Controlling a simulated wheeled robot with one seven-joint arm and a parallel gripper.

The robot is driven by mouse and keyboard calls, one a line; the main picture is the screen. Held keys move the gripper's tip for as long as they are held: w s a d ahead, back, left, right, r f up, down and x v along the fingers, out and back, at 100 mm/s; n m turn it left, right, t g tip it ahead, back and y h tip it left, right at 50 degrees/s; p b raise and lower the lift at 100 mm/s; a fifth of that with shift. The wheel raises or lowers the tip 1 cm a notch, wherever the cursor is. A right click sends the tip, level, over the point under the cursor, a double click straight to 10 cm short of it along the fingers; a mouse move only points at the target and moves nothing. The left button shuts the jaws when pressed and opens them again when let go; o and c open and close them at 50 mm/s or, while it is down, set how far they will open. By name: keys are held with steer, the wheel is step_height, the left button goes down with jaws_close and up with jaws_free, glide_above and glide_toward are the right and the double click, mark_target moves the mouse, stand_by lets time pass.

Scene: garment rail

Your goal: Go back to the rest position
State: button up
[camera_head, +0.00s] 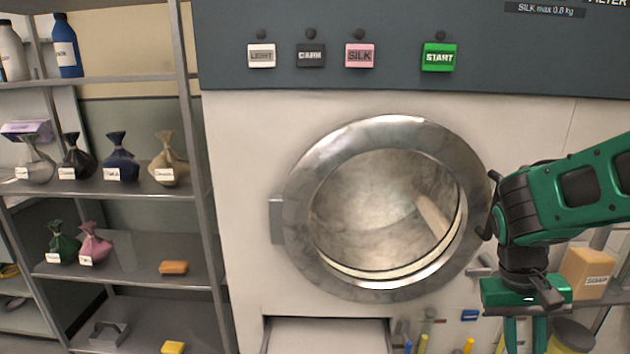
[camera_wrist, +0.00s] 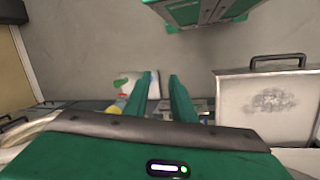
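My gripper (camera_head: 526,338) is at the lower right of the head view, in front of the washing machine, to the right of its round drum opening. Its two fingers point down and stand apart. In the wrist view the green fingers of my gripper (camera_wrist: 159,98) are also apart, with nothing held between them. The washing machine (camera_head: 250,200) has a metal-rimmed round door (camera_head: 305,160), and the drum inside looks empty. My green arm reaches in from the right edge.
A shelf rack (camera_head: 200,170) with tied bags, bottles and sponges stands at the left. Above the door are labelled buttons, among them a green START button (camera_head: 439,57). A SOAP box (camera_head: 587,273) sits behind my gripper at the right. A drawer (camera_head: 325,335) is below the door.

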steer(key=s+d+r+m+t+y, duration=0.2)
steer(key=s+d+r, duration=0.1)
steer(key=s, duration=0.7)
steer(key=shift+s+d+r+m+y, duration=0.3)
steer(key=shift+r+y, duration=0.1)
steer(key=shift+r, duration=0.2)
steer(key=shift+w+f, duration=0.25)
steer(key=shift+w, duration=0.35)
